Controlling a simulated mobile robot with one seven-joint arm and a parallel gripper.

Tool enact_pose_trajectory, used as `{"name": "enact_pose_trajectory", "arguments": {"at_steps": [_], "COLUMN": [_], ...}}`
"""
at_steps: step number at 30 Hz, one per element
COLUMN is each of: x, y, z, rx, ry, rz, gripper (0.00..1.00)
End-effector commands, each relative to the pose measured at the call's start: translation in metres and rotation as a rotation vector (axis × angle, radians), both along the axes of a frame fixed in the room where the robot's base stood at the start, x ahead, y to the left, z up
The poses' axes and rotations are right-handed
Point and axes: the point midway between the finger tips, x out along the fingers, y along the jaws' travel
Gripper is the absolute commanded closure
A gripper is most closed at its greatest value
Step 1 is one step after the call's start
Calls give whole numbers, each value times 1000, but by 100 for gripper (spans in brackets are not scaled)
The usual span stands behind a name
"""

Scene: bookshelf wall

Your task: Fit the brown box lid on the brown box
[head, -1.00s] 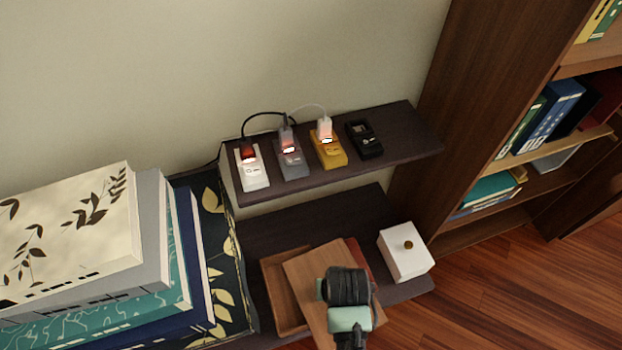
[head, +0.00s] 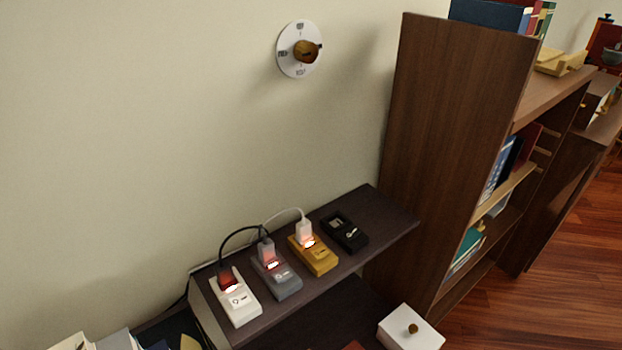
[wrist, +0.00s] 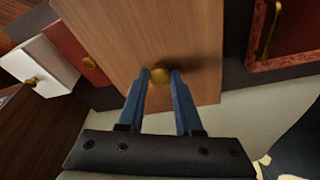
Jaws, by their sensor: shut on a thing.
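In the wrist view my gripper (wrist: 160,80) is shut on the brass knob (wrist: 160,75) of the brown box lid (wrist: 130,35). The lid is a flat, light brown wooden panel that fills the upper middle of that view. The head view now shows neither my gripper nor the lid. I cannot make out the brown box for certain in either current view, nor tell whether the lid touches it.
A white box (head: 408,332) with a brass knob stands by the shelf end; the wrist view shows it left, beside a red knobbed piece (wrist: 90,68). A reddish framed piece (wrist: 290,50) with a brass handle lies right. Chargers line the upper shelf (head: 385,215). A dial (head: 299,50) hangs above.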

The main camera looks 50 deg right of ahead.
Motion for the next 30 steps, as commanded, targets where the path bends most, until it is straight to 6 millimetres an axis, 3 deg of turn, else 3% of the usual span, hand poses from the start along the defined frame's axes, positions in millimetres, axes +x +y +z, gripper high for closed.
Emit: {"name": "enact_pose_trajectory", "arguments": {"at_steps": [9, 24, 30], "x": [0, 1, 1], "y": [0, 0, 0], "z": [3, -46, -57], "rx": [-1, -1, -1], "ry": [-2, -2, -2], "rz": [-8, -8, -8], "gripper": [100, 100, 100]}}
